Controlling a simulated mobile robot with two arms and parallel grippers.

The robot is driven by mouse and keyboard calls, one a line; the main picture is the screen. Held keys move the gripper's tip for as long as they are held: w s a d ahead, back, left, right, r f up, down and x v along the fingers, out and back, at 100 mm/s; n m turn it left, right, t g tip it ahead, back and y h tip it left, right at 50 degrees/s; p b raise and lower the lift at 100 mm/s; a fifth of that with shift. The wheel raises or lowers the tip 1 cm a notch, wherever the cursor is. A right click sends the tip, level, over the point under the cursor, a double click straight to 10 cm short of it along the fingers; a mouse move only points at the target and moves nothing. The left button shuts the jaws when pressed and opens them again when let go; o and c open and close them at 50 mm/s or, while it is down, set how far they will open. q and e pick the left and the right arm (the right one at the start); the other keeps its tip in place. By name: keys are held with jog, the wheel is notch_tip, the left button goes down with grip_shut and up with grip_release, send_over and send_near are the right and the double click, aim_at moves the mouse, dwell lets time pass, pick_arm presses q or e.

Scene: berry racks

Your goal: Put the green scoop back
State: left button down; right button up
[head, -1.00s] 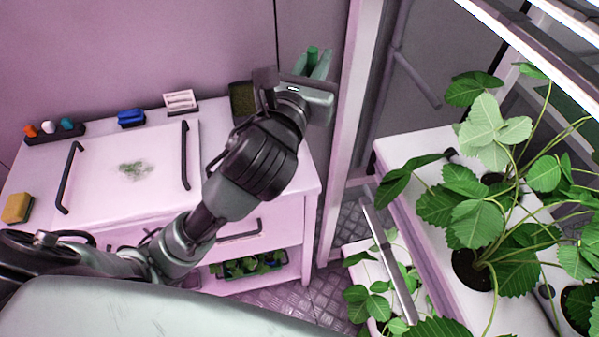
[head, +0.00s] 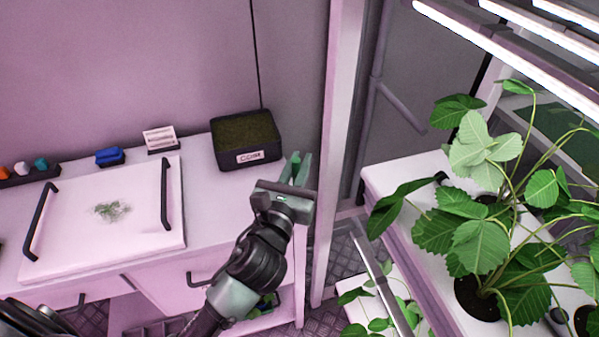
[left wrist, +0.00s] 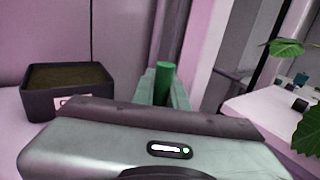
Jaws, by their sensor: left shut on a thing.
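My left gripper (head: 298,168) is shut on the green scoop (head: 294,160), beside the counter's right edge and to the right of the black bin. In the left wrist view the scoop (left wrist: 164,80) shows as an upright dark green handle between the fingers (left wrist: 164,92). Its lower part is hidden behind the gripper body. The black bin (head: 248,158), labelled COIR and filled with dark greenish-brown material, stands on the counter's back right corner. It is left of the gripper in the left wrist view (left wrist: 70,104). My right gripper is not in view.
The counter (head: 205,190) holds a white board (head: 80,235) with dark handles, a white block in a holder (head: 160,138), and a blue item (head: 109,156). A pale post (head: 338,150) stands right of my gripper. A plant rack (head: 400,190) is farther right.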

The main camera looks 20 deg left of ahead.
pick_arm(q)
jog(key=shift+f, duration=0.95)
jog(key=shift+f, duration=0.15)
jog(key=c, duration=1.4)
grip_release()
jog(key=shift+c, duration=0.2)
jog(key=s+b, duration=0.2)
jog(key=s, duration=1)
jog(key=shift+b, duration=0.4)
